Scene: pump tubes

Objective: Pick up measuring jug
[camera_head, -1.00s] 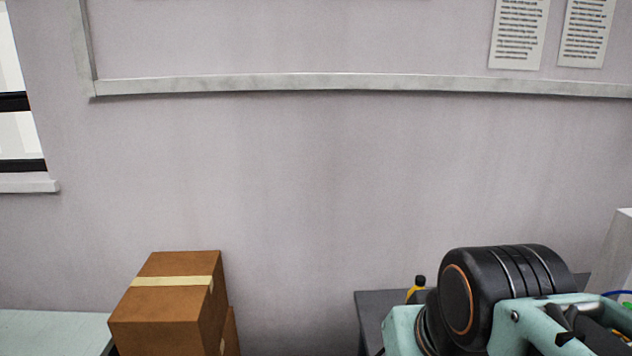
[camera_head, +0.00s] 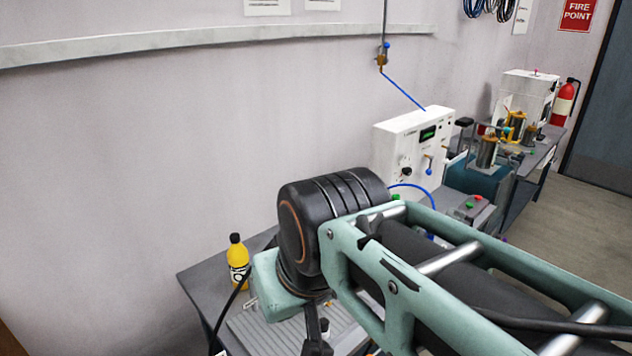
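I cannot make out a measuring jug in the head view. My arm reaches in from the lower right and covers much of the near bench (camera_head: 196,283). My gripper cannot be made out at the arm's end; a dark part hangs below the wrist at the bottom edge, but no fingertips are clear.
A yellow bottle with a black cap (camera_head: 238,262) stands on the near bench, left of my arm. A white instrument box (camera_head: 398,150) with a blue tube stands behind. Brass-coloured apparatus (camera_head: 487,152) and a fire extinguisher (camera_head: 564,100) are farther right. Floor (camera_head: 580,217) shows at right.

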